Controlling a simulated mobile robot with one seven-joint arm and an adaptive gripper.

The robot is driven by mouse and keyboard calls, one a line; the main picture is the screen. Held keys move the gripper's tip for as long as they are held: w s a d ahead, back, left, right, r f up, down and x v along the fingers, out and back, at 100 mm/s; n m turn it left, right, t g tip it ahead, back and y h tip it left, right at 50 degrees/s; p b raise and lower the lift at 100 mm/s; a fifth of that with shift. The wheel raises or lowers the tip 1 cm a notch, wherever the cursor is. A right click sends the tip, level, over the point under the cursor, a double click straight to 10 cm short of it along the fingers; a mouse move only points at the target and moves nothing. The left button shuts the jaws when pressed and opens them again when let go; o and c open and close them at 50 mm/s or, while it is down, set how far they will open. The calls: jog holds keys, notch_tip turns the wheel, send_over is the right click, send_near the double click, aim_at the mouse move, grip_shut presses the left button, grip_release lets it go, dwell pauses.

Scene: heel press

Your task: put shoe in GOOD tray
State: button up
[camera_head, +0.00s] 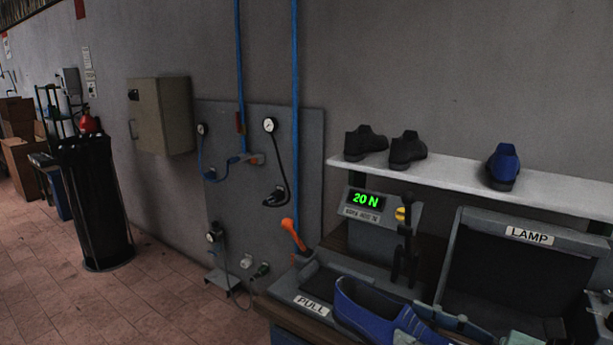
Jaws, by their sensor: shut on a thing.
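A blue shoe (375,309) shows at the bottom edge, its open top facing up; its lower part is cut off by the frame. I cannot tell whether it rests on something or is held. Another blue shoe (503,166) stands on the white shelf (455,173). My gripper cannot be made out in this view. No label reading GOOD can be read here; the readable labels are PULL (311,304) and LAMP (529,236).
Two dark shoes (386,147) stand on the shelf's left. Below are a green "20 N" display (366,200), a black upright mechanism (405,245) and an orange handle (293,236). A slate-blue object (455,321) lies right of the lower shoe. The floor at left is mostly clear.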

jog(key=w+a+f+m+t+h+p, duration=0.2)
jog(key=w+f+p, duration=0.2)
jog(key=w, duration=0.3)
jog(key=w+a+f+m+t+h+p, duration=0.2)
jog(key=w+f+h+p, duration=0.1)
jog(key=w, duration=0.5)
jog(key=shift+w+a+f+m+h+p, duration=0.3)
jog(key=shift+f+m+p, duration=0.1)
jog(key=shift+f+p, duration=0.45)
